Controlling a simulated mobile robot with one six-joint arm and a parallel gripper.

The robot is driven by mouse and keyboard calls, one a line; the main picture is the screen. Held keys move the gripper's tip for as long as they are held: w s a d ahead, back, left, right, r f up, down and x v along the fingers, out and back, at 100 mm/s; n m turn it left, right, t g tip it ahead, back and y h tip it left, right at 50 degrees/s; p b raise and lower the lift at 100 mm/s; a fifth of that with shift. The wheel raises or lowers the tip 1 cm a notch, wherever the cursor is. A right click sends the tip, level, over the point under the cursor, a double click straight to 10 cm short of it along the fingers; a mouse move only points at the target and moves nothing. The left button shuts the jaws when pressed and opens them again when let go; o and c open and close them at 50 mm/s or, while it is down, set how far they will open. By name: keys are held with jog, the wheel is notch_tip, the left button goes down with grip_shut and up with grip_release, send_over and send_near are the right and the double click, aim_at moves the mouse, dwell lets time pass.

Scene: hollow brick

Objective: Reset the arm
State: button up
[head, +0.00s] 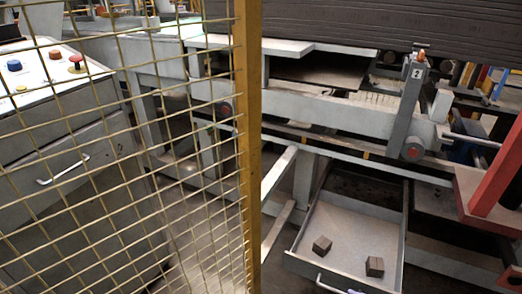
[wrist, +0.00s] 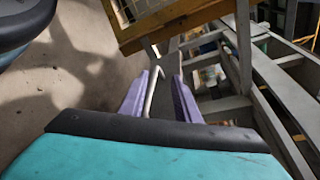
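My gripper (wrist: 160,78) shows in the wrist view as two purple fingers standing apart, beyond the teal and black casing of my arm. A thin pale metal bar, bent at its far end (wrist: 153,88), shows in the gap between the fingers. I cannot tell whether it touches either finger.
In the head view, a pulled-out drawer (head: 345,225) holds two small brown blocks (head: 321,245) (head: 375,266). A yellow mesh fence with a post (head: 247,140) stands left of it, before a control cabinet (head: 65,160). Machine frames (wrist: 285,90) lie right in the wrist view.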

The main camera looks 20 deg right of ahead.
jog(key=w+a+r+n+g+y+p, duration=0.1)
jog(key=w+a+r+n+g+p, duration=0.15)
jog(key=a, duration=0.45)
jog(key=w+a+r+n+g+y+p, duration=0.1)
jog(key=a+n+g+y+p, duration=0.2)
jog(key=a, duration=0.5)
jog(key=w+a+r+n+g+p, duration=0.1)
jog(key=w+a+r+g+p, duration=0.1)
jog(key=a+g, duration=0.35)
jog(key=s+a+f+n+g+h+p, duration=0.1)
jog(key=s+a+n+g+h+p, duration=0.75)
jog(key=s+a, duration=0.5)
jog(key=w+d+f+n+t+h+p, duration=0.1)
jog(key=w+d+f+t+h, duration=0.1)
jog(key=d+h, duration=0.3)
jog(key=shift+w+d+f+n, duration=0.35)
jog(key=shift+d+f, duration=0.2)
jog(key=shift+d, duration=0.35)
